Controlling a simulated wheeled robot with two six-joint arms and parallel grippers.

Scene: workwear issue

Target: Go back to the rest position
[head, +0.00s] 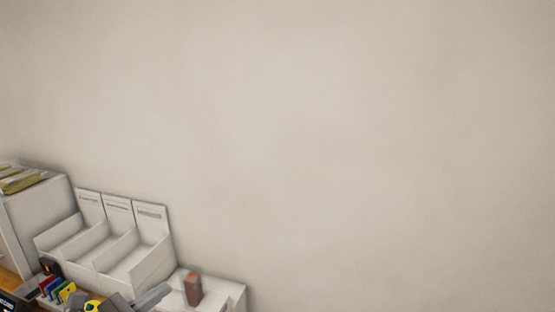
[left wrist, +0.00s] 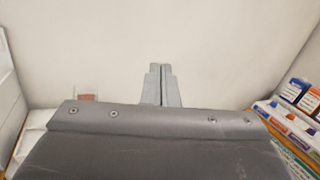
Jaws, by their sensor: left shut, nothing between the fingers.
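My left gripper (head: 152,297) shows at the bottom of the head view, in front of the white bins and left of a brown block. In the left wrist view its two grey fingers (left wrist: 161,70) are together with nothing between them, pointing at the bare wall. My right gripper is in neither view.
White three-compartment bins (head: 163,262) stand against the wall, their visible floors bare. A reddish-brown block (head: 193,289) stands on a white surface (head: 232,291) to their right. Coloured cards (head: 57,290) are in front. Labelled boxes (left wrist: 292,90) show at right in the wrist view.

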